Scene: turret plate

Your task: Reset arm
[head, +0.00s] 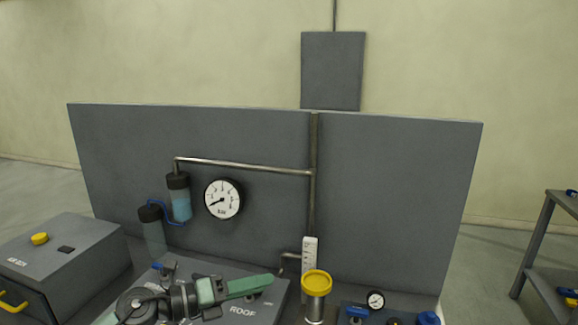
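My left arm comes in at the bottom left. Its gripper (266,281), with green fingers, points right above a grey plate (262,299) lettered "ROOF". The fingers are seen from the side and overlap, so I cannot tell whether they are open or shut. No held object shows at the fingertips. The arm hides part of the plate. My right gripper is not in view.
A grey box (65,255) with a yellow knob stands left. Behind are an upright panel (400,190), a dial gauge (223,199) and bottles (179,198). A yellow-capped cylinder (316,296) and small gauge (376,300) stand right of the gripper. A shelf (548,245) is far right.

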